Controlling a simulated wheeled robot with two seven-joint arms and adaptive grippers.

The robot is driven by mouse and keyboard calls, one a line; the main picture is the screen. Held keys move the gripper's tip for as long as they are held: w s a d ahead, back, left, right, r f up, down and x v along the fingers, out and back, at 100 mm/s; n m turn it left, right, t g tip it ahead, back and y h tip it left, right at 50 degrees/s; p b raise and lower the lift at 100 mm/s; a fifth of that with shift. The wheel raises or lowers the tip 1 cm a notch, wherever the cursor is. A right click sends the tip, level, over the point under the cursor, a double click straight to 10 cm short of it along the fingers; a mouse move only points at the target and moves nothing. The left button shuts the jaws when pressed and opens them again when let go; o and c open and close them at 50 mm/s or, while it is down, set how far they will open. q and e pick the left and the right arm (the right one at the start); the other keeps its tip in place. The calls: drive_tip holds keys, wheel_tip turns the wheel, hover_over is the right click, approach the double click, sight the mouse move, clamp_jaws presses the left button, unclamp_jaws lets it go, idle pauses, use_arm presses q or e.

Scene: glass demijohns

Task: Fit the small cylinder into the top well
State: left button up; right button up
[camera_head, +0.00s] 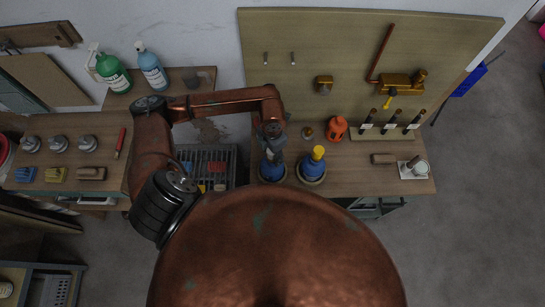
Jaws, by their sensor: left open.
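My left gripper (273,151) points down over the left blue demijohn (271,172) and hides its neck. It is open; I cannot tell whether anything is between its fingers or whether it touches the glass. A second blue demijohn (312,171) stands to its right with a yellow piece (318,153) on top. A white cylindrical cup (420,167) sits on a small white tray at the bench's right end. I cannot tell for sure which thing is the small cylinder or which opening is the top well. My right gripper is not in view.
On the bench (350,182) stand an orange jug (338,128), a small amber item (307,133) and a rack (385,133) of dark-topped pieces. A brass tap (397,83) hangs on the back panel.

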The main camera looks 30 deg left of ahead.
use_arm(q)
wheel_tip(320, 180, up, 9)
drive_tip(key=shift+f+b, duration=0.1)
drive_tip(key=shift+b, duration=0.25)
drive_tip(key=shift+w, duration=0.1)
idle(0.3)
